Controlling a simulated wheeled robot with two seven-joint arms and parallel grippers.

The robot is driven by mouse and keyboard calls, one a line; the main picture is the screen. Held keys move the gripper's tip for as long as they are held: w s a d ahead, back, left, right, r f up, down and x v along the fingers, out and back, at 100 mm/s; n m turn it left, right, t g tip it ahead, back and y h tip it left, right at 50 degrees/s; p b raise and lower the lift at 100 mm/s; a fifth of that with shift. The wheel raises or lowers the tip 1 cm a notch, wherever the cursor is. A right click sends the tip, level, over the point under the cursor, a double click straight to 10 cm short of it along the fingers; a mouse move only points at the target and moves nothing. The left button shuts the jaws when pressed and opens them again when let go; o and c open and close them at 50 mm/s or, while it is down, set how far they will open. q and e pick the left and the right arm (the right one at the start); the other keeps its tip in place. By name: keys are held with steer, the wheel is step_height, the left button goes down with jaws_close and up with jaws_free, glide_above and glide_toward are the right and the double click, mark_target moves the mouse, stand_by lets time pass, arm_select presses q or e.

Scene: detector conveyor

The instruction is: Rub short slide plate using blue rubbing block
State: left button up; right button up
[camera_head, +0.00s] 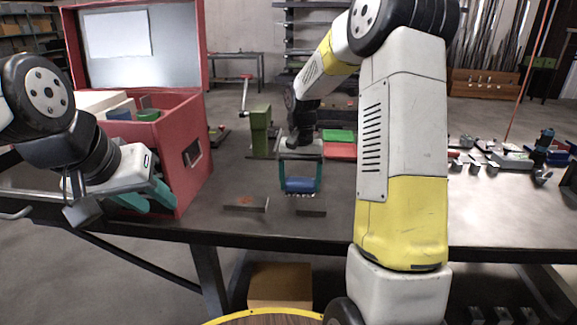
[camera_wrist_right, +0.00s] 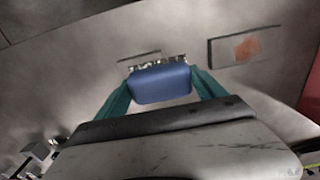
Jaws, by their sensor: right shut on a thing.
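My right gripper (camera_head: 301,187) is shut on the blue rubbing block (camera_head: 299,185), with a teal finger at each end of it. In the right wrist view the block (camera_wrist_right: 160,83) sits between the fingers, a light bristly edge showing along its far side. The shorter slide plate (camera_head: 311,207) lies on the table just below the block; I cannot tell whether they touch. In the wrist view the block partly hides this plate (camera_wrist_right: 138,59). A longer plate (camera_head: 246,203) with an orange-red stain lies to its left. My left gripper (camera_head: 147,195) is open and empty before the red box.
The open red box (camera_head: 187,172) stands at the left, holding a green round part (camera_head: 148,115). A green hand press (camera_head: 260,132) stands behind the plates. Green (camera_head: 340,135) and red (camera_head: 340,151) pads lie further back. Several small metal parts fill the right side.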

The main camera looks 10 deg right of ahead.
steer(key=shift+r, duration=2)
